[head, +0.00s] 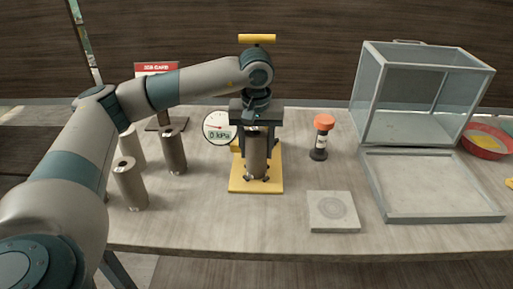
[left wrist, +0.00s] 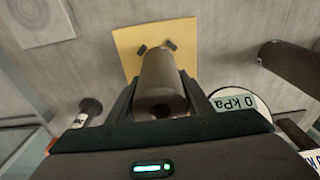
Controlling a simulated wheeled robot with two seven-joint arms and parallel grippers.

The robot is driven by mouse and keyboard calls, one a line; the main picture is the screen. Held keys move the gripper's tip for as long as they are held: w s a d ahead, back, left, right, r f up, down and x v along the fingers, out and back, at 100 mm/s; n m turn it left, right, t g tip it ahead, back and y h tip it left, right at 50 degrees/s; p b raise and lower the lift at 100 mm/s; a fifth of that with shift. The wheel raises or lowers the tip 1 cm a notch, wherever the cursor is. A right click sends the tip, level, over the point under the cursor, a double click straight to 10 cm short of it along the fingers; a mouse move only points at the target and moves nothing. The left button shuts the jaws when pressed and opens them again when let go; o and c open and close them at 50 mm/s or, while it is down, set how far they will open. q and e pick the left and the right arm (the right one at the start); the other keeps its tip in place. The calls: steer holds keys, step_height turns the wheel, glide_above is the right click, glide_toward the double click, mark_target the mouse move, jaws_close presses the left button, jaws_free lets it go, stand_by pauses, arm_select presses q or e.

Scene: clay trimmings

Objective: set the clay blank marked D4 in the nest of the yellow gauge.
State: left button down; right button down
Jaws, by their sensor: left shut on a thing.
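The yellow gauge (head: 235,185) stands at the middle of the table, with a yellow base and a round white dial (head: 217,128) reading 0 kPa. A dark grey-brown clay blank (head: 256,158) stands upright over the middle of the base, between small dark posts. My left gripper (head: 256,128) is shut on the top of this blank from above. In the left wrist view the blank (left wrist: 160,75) lies between the fingers, over the yellow base (left wrist: 128,38). Its mark does not show, and I cannot tell whether its bottom touches the base. My right gripper is not in view.
Several similar cylinders, such as one (head: 131,185), stand left under my left arm. An orange-capped bottle (head: 320,140) and a grey square plate (head: 333,212) are right of the gauge. A glass case (head: 415,95), grey tray (head: 430,187) and red bowl (head: 486,143) fill the right side.

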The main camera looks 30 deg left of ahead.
arm_select(q)
steer(key=shift+f, duration=0.15)
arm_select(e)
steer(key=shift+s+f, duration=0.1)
arm_select(q)
steer(key=c, duration=0.9)
jaws_free()
steer(key=shift+r, duration=0.65)
steer(key=r, duration=0.6)
steer(key=s+r+b, duration=0.1)
steer(key=r, duration=0.3)
steer(key=shift+d+r, duration=0.1)
steer(key=shift+d, duration=0.25)
steer(key=shift+s+r, duration=0.1)
steer(key=shift+r, duration=0.3)
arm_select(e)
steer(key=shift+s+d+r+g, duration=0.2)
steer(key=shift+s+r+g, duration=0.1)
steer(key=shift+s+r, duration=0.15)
